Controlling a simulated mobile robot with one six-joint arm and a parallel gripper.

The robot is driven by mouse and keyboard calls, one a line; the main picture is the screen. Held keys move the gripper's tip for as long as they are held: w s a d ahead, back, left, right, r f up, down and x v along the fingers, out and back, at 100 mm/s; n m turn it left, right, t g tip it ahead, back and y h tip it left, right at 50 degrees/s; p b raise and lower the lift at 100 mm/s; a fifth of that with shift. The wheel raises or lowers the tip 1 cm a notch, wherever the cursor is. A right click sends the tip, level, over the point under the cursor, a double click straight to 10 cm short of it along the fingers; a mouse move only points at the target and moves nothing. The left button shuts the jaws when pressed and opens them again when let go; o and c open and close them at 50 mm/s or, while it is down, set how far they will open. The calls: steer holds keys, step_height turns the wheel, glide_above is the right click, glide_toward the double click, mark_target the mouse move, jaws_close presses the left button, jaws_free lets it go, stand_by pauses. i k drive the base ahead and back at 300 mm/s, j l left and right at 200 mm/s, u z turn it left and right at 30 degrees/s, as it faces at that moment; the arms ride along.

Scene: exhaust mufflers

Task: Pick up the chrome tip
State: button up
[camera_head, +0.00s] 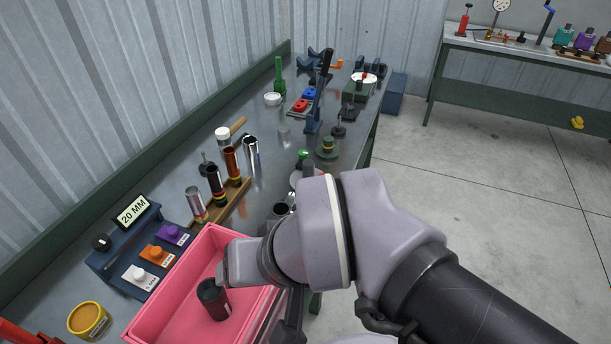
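A row of upright tubes stands at a wooden rack (238,200) on the workbench. The shiny chrome tube (251,152) at the far end of the row looks like a chrome tip. A silvery tube with coloured bands (196,204) stands at the near end, with a dark tube (215,186) and a copper tube (232,163) between. Another shiny round rim (281,209) shows just beside my arm and is partly hidden by it. My arm crosses the front of the view, over the pink bin's right side. Dark parts below my wrist may be my gripper (289,322); its fingertips cannot be made out.
A pink bin (160,311) holds a dark cylinder (213,301). A blue stand (112,264) with a "20 MM" display (132,210) and coloured knobs is at left. A yellow tin (88,320) is near the front. Tools crowd the bench's far end.

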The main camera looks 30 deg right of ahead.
mark_target(250, 143)
steer(key=i+l, duration=0.2)
steer(key=l, duration=0.2)
steer(key=i+l, duration=0.2)
steer(key=l, duration=0.15)
steer(key=i+l, duration=0.2)
steer(key=l, duration=0.2)
steer(key=i+l, duration=0.2)
steer(key=l, duration=0.15)
